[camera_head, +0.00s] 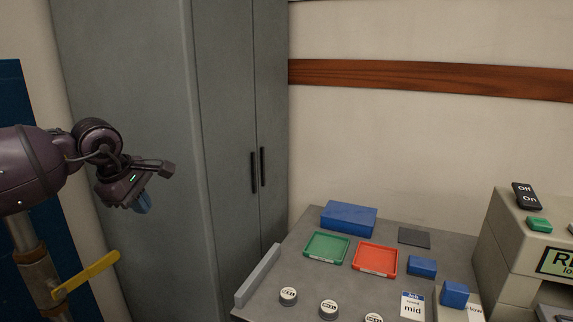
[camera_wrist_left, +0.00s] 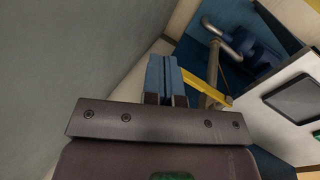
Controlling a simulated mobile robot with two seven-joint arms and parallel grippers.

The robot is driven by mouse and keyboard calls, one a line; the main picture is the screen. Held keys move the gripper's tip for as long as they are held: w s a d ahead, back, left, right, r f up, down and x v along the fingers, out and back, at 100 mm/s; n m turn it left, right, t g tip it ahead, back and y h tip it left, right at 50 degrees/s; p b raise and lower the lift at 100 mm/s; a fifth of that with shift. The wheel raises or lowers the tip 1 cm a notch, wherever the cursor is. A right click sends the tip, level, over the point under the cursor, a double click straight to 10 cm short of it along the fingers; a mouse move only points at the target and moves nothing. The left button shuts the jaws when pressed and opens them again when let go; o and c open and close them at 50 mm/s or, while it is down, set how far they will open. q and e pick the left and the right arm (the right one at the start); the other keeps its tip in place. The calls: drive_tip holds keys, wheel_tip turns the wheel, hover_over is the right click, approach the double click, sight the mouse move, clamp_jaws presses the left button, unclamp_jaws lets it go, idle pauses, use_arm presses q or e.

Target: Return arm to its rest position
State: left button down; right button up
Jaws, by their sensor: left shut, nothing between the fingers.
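My left gripper (camera_head: 143,203) hangs in front of the grey cabinet at the left of the head view, high and left of the bench. Its blue fingertips point down. In the left wrist view the two blue fingers (camera_wrist_left: 164,78) are together with nothing between them. My right gripper is not in either view.
The grey bench (camera_head: 270,300) holds a green tray (camera_head: 327,247), a red tray (camera_head: 375,259), blue blocks and several round meters. A grey cabinet (camera_head: 225,130) stands behind the left arm. A yellow lever (camera_head: 86,275) on a pipe sits below the gripper. A beige test machine (camera_head: 510,250) stands at right.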

use_arm(q)
drive_tip(key=s+d+r+n+t+h, duration=0.1)
drive_tip(key=d+r+n+t+h, duration=0.15)
drive_tip(key=d+n+h, duration=0.65)
drive_tip(key=s+d+r+n+t+h, duration=0.1)
drive_tip(key=s+d+r+n+h, duration=0.1)
drive_tip(key=d+r+n+h, duration=0.65)
drive_tip(key=s+a+f+n+t+y, duration=0.25)
drive_tip(key=f+n+y, duration=0.25)
drive_tip(key=f+n, duration=0.4)
drive_tip(key=s+a+f+n+t+y, duration=0.15)
drive_tip(key=f+n+t+y, duration=0.25)
drive_tip(key=f+n, duration=0.6)
drive_tip(key=s+a+f+n+t+y, duration=0.25)
drive_tip(key=f+n+y, duration=0.25)
drive_tip(key=f+n, duration=0.4)
drive_tip(key=s+a+f+n+g+y, duration=0.2)
drive_tip(key=s+a+f+n, duration=0.1)
drive_tip(key=s+f, duration=0.8)
drive_tip(key=s+a+f+n+g+y, duration=0.3)
drive_tip(key=s+f+n, duration=0.3)
drive_tip(key=s+f, duration=0.4)
drive_tip(key=s, duration=0.4)
drive_tip(key=shift+s+a+f+p, duration=0.3)
drive_tip(key=shift+a+f+p, duration=0.05)
drive_tip(key=shift+a+f, duration=0.05)
